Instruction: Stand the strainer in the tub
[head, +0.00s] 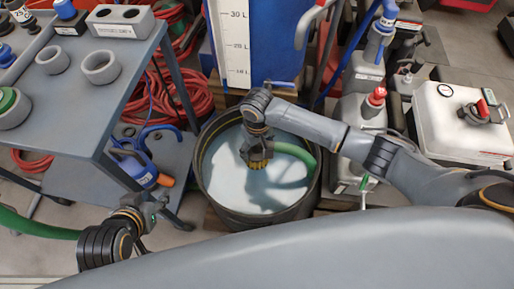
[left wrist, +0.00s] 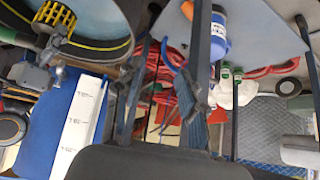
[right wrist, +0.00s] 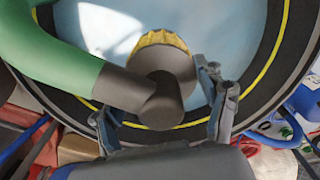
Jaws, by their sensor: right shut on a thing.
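The strainer has a yellow slotted cage (head: 259,166) and a dark grey elbow (right wrist: 150,95), with a green hose (head: 296,154) attached. My right gripper (head: 257,150) is shut on the elbow, cage pointing down inside the rim of the round black tub (head: 215,215). The tub holds pale, cloudy water. I cannot tell whether the cage touches the water. The cage also shows in the left wrist view (left wrist: 55,17). My left gripper (head: 148,203) is low at the left, away from the tub; its fingers (left wrist: 162,115) look apart and empty.
A grey cart (head: 95,110) with rings and bottles stands left of the tub. A blue tank with a white litre scale (head: 235,40) stands behind it. White canisters (head: 455,125) are at the right.

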